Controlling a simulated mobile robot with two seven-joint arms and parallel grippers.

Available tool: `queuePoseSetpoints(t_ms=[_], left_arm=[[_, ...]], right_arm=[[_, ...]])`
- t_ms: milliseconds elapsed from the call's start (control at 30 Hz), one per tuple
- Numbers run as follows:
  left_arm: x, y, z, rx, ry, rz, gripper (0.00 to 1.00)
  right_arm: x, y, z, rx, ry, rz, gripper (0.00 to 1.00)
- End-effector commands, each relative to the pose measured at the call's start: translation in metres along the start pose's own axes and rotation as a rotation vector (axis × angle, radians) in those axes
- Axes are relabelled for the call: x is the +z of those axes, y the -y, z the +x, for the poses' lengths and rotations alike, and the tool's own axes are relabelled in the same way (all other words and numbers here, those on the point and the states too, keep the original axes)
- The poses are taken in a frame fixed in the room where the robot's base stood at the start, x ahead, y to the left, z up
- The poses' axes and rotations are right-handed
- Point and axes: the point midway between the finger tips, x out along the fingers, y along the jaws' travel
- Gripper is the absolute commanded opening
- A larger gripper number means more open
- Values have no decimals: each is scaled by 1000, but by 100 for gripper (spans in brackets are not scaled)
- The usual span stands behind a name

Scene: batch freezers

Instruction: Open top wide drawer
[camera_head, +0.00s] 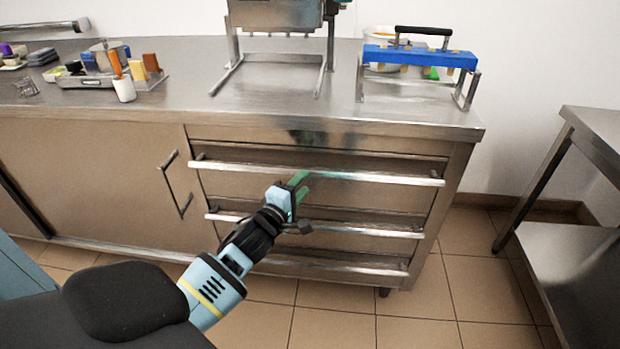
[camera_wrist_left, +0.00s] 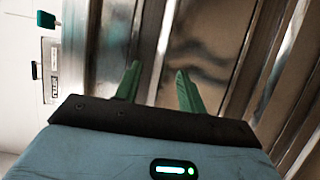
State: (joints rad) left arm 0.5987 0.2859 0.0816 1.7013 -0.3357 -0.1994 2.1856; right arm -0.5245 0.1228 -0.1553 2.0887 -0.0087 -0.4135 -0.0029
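The top wide drawer (camera_head: 395,199) is the uppermost of three stacked drawers in the steel counter, with a long horizontal bar handle (camera_head: 375,178). It looks closed. My left gripper (camera_head: 299,181) is in front of this drawer, with its green fingers close to the middle of the bar. I cannot tell whether they touch it. My right gripper is in neither view.
Two lower drawers with bar handles (camera_head: 385,231) lie beneath. A cabinet door (camera_head: 90,180) is to the left. The steel countertop (camera_head: 270,100) bears a blue-topped rack (camera_head: 420,57) and a tray of small items. A steel table (camera_head: 600,130) stands right. Tiled floor is clear.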

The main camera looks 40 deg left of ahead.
Motion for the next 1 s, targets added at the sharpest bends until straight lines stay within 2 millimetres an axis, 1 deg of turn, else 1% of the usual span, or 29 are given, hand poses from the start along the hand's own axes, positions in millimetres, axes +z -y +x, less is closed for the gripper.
queuePoseSetpoints(t_ms=[33,100,300,433,667,700,1000], left_arm=[[0,0,8,1,0,3,40],[0,0,18,1,0,2,40],[0,1,36,-1,0,2,40],[0,0,41,-1,0,2,40],[0,0,41,-1,0,2,40],[0,0,41,-1,0,2,39],[0,0,41,-1,0,1,0]], right_arm=[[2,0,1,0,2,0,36],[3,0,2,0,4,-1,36],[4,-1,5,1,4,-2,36],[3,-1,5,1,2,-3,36],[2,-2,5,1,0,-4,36],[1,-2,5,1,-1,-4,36],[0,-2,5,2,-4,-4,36]])
